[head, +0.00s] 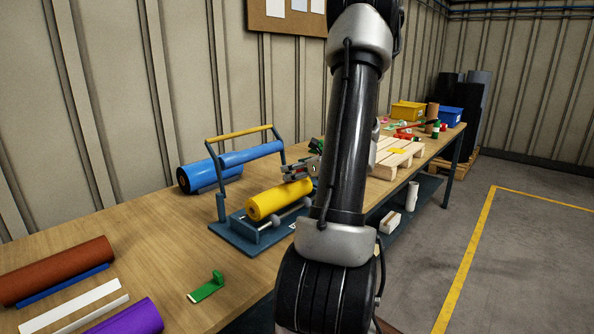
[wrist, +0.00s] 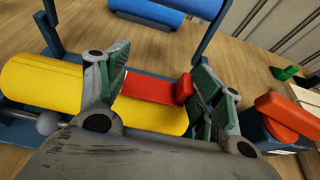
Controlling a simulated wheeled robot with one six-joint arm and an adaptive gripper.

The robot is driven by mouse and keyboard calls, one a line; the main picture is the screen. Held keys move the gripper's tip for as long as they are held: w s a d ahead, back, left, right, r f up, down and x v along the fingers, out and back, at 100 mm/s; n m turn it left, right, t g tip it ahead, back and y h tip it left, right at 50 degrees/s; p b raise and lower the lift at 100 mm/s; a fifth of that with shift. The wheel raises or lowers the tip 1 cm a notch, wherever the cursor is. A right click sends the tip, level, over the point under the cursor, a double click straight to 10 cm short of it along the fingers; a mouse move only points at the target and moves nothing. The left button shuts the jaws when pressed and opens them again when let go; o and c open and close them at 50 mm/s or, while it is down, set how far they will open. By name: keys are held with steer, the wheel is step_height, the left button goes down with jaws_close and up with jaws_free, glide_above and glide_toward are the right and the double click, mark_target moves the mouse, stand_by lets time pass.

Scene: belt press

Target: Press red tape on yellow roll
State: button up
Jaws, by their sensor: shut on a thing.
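The yellow roll (head: 276,201) lies in the blue press frame (head: 250,243) on the bench. It also shows in the wrist view (wrist: 45,85). The frame's yellow crossbar handle (head: 240,132) is raised above the roll. My gripper (head: 302,172) is at the right end of the roll. In the wrist view its green-padded fingers (wrist: 157,86) stand either side of the red tape (wrist: 148,87), which has a raised red tab at its right end. The tape lies over or just above the yellow surface; I cannot tell whether it touches all along. My arm hides the press's right side.
A blue roll (head: 245,158) lies behind the press. Nearer on the bench are a brown roll (head: 60,270), a purple roll (head: 130,318) and a green tape piece (head: 207,288). A wooden pallet (head: 397,158) and bins stand farther right. Another red block (wrist: 290,113) shows right of my gripper.

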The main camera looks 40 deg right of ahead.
steer(key=shift+f, duration=0.6)
stand_by(1.0)
stand_by(0.3)
steer(key=o, duration=0.8)
steer(key=shift+r, duration=0.1)
steer(key=a+v, duration=0.1)
steer(key=v, duration=1.1)
steer(key=shift+d, duration=0.4)
steer(key=shift+s, duration=0.1)
steer(key=v, duration=0.6)
steer(key=shift+s+r, duration=0.15)
steer(key=shift+s, duration=0.25)
